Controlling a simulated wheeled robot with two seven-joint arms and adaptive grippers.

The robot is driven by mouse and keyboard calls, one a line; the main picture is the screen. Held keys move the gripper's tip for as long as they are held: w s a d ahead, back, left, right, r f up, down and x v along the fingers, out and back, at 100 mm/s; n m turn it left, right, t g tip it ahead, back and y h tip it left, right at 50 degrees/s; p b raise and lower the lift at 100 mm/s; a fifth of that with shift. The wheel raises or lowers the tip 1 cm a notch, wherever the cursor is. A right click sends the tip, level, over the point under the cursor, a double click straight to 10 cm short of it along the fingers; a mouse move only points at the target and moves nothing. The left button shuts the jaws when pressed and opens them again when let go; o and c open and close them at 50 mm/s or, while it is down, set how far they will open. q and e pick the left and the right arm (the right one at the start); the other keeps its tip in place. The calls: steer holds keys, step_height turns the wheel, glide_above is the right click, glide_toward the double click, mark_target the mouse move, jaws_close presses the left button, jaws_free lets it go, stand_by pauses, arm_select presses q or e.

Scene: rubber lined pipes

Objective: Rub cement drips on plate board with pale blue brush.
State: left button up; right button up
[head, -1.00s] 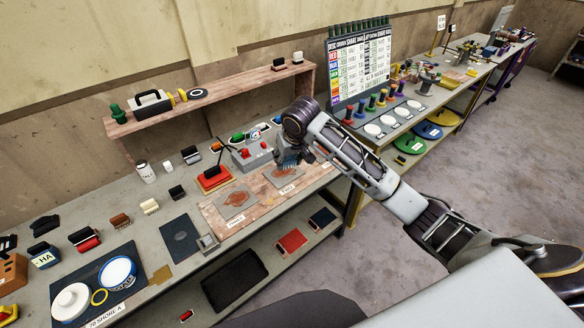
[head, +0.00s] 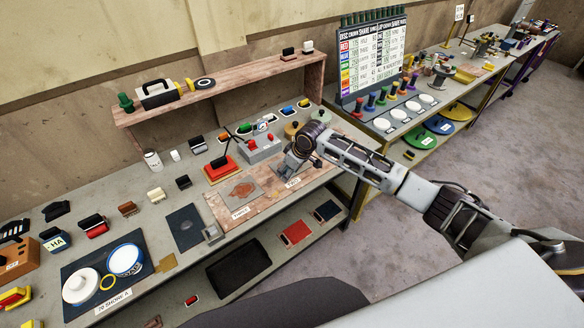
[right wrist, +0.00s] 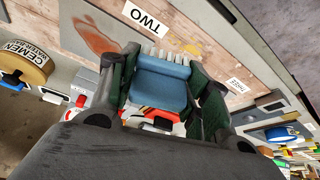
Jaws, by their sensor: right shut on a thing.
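The plate board (head: 222,211) is a wooden board on the bench in the head view. It carries a grey plate (head: 254,198) with a reddish-brown drip patch (head: 242,190) at left. A second plate lies at the "TWO" label (head: 293,183), largely hidden by my right gripper (head: 291,166). In the right wrist view, a brown cement smear (right wrist: 95,35) shows on that plate. My right gripper is shut on the pale blue brush (right wrist: 160,85), with its pale bristles (right wrist: 165,57) towards the board. I cannot tell whether they touch. My left gripper is not in view.
A red stand (head: 221,170) and a grey box with red knobs (head: 262,148) stand close behind the board. A wooden shelf (head: 230,85) runs along the wall.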

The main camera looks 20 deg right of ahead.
steer(key=shift+w+a+r+n+y, duration=0.2)
steer(key=shift+a+n+y, duration=0.1)
steer(key=shift+n, duration=0.6)
steer(key=shift+f, duration=0.1)
